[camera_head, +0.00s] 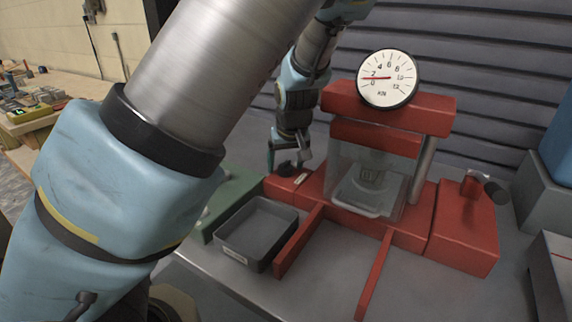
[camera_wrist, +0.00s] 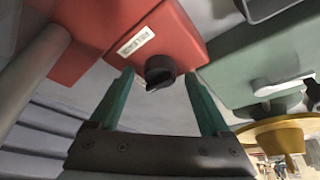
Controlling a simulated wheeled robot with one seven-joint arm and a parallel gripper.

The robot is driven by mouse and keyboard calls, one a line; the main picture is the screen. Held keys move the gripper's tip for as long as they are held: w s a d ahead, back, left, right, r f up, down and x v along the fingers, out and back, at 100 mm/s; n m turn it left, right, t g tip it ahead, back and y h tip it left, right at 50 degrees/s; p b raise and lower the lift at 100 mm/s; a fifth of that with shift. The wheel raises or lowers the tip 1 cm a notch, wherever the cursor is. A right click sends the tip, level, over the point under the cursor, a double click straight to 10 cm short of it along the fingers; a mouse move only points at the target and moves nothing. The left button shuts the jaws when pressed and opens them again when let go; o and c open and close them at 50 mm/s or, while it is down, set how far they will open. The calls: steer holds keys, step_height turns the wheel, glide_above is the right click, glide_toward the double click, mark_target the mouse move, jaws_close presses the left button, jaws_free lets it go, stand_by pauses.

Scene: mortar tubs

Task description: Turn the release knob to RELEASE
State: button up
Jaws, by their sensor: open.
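The release knob (camera_wrist: 160,71) is a round black knob on the red press base, seen between my fingers in the wrist view. A white label (camera_wrist: 136,41) with small dark print lies beside it on the red surface; I cannot read it reliably. In the head view the knob (camera_head: 286,169) is partly hidden by my gripper (camera_head: 287,168). My gripper (camera_wrist: 158,88) is open, its two green fingers on either side of the knob with gaps. Whether they touch it is not clear. The red press (camera_head: 388,115) has a gauge (camera_head: 387,79) with its needle near the low end.
A grey tray (camera_head: 233,240) stands in front of the press, left of its red rails (camera_head: 375,276). A green block (camera_head: 222,205) is beside the press base. A clear guard (camera_head: 340,189) covers the press middle. Grey boxes (camera_head: 546,204) stand at the right.

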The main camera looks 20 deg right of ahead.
steer(key=shift+c, duration=0.3)
jaws_close()
stand_by(0.3)
